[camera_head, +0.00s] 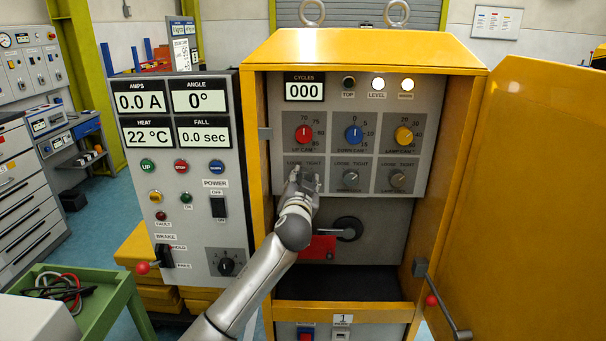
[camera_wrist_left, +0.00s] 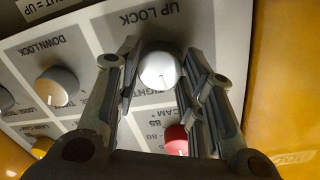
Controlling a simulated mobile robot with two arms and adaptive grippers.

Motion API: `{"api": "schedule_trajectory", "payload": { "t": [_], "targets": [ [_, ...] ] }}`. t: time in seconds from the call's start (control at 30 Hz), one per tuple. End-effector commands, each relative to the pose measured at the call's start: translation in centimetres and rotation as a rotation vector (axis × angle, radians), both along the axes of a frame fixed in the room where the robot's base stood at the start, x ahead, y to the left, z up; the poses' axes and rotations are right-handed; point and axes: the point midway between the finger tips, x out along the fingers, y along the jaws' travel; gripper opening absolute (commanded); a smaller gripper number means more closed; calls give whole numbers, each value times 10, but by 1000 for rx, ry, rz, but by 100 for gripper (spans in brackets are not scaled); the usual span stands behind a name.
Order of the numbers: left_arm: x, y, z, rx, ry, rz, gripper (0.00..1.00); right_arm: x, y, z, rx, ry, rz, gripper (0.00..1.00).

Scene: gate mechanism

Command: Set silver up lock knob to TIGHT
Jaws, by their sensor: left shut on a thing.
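The silver up lock knob (camera_wrist_left: 160,68) sits between the fingers of my left gripper (camera_wrist_left: 158,85) in the left wrist view, under the UP LOCK label. In the head view my left gripper (camera_head: 303,178) reaches the lower left square of the knob panel (camera_head: 325,115) and hides the knob. LOOSE and TIGHT labels show just above the gripper there. The knob's pointer setting is too small to read surely. My left gripper is shut on the knob. My right gripper is not in view.
The silver down lock knob (camera_head: 350,177) and lamp lock knob (camera_head: 397,179) are to the right. Red (camera_head: 304,134), blue (camera_head: 354,134) and yellow (camera_head: 403,135) knobs are above. The open yellow door (camera_head: 520,200) bounds the right side.

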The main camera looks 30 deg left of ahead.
Motion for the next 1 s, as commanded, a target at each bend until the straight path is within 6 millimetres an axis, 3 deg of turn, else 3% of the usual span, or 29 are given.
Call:
{"api": "schedule_trajectory", "payload": {
  "t": [0.03, 0.5, 1.0],
  "targets": [
    [0, 0, 4, 37, 26, -1, 12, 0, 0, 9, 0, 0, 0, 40],
    [0, 0, 4, 418, 258, -1, 12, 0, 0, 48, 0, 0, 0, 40],
    [1, -1, 2, 729, 447, -1, 12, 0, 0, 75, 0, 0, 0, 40]
  ]
}}
